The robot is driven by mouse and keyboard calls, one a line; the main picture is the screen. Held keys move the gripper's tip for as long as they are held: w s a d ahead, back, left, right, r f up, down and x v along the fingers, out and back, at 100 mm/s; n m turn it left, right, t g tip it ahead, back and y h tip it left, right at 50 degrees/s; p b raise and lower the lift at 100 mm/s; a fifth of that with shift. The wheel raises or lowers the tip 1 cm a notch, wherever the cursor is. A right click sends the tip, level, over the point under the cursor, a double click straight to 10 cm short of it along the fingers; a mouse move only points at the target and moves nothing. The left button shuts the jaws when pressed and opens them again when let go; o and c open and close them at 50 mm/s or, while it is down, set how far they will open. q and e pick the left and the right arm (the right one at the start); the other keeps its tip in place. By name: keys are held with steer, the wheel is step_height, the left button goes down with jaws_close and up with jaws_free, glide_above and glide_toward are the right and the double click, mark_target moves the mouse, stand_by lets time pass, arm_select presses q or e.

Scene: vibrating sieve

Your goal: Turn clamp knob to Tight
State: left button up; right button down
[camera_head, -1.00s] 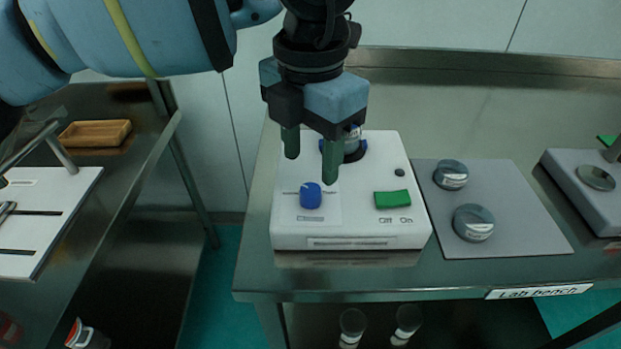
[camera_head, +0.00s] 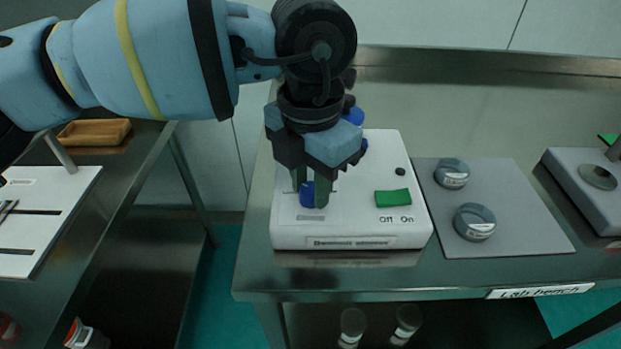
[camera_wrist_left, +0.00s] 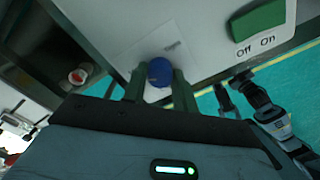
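A blue knob (camera_head: 307,194) stands on the front left of a white device (camera_head: 350,220). It also shows in the left wrist view (camera_wrist_left: 160,72). A small label lies by it, too small to read. My left gripper (camera_head: 311,194) points down over the device, with its green fingers on either side of the knob. In the left wrist view the fingers (camera_wrist_left: 160,85) sit close against the knob's sides, with hardly any gap. The right finger hides part of the knob in the head view. My right gripper is not in view.
A green switch (camera_head: 393,198) marked Off and On is right of the knob. Blue parts (camera_head: 354,115) stand behind my gripper. Two grey knobs (camera_head: 474,222) (camera_head: 452,174) sit on a grey plate at right. A wooden tray (camera_head: 95,132) is on the left table.

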arm_select(q)
steer(key=shift+c, duration=1.3)
